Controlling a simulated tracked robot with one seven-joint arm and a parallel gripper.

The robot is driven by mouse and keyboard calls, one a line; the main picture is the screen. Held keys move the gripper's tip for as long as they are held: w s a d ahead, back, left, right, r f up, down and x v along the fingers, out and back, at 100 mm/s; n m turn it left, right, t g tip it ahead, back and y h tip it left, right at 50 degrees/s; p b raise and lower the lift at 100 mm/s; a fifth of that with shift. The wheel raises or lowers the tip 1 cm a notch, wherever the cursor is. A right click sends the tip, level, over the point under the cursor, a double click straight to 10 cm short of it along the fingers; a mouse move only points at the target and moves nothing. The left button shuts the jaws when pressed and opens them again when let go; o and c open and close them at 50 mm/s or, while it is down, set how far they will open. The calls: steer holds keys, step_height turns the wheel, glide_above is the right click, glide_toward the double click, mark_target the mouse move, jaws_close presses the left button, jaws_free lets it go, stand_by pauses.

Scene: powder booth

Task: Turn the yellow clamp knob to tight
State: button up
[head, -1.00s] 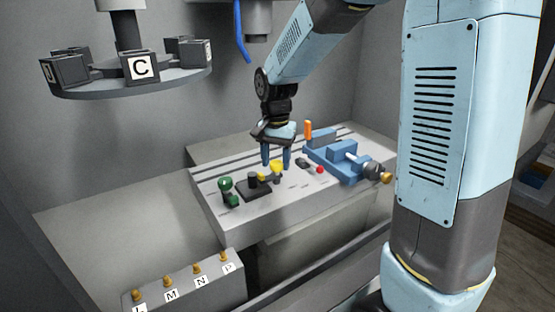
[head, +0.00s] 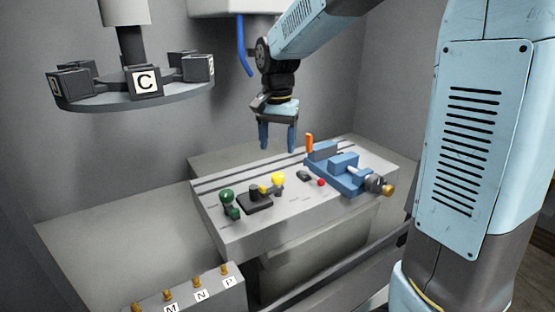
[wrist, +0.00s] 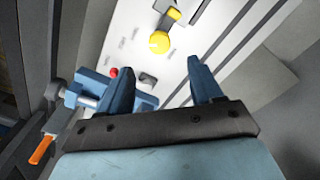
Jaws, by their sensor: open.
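The yellow clamp knob (head: 278,179) stands on the grey slotted table (head: 225,238), beside a dark block with a small yellow part (head: 262,189). The knob is clear of the fingers. Printed marks near it are too small to read.
A green knob (head: 227,195) stands left of the dark block. A red button (head: 321,183), a dark switch (head: 303,176) and a blue vise (head: 343,167) with an orange handle (head: 309,143) lie to the right. A carousel (head: 140,100) hangs at upper left.

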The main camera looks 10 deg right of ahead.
step_height(320, 180, up, 4)
steer(key=shift+r, duration=0.2)
stand_by(0.3)
steer(key=s+d+n+t, duration=0.2)
steer(key=s+d, duration=0.4)
steer(key=s, duration=0.5)
steer(key=s+d+n+t, duration=0.3)
steer(key=s+d, duration=0.3)
steer(key=s, duration=0.4)
steer(key=shift+s+d+r+t, duration=0.25)
steer(key=shift+s+d+t, duration=0.05)
steer(key=shift+s+d, duration=0.1)
steer(key=shift+c, duration=0.2)
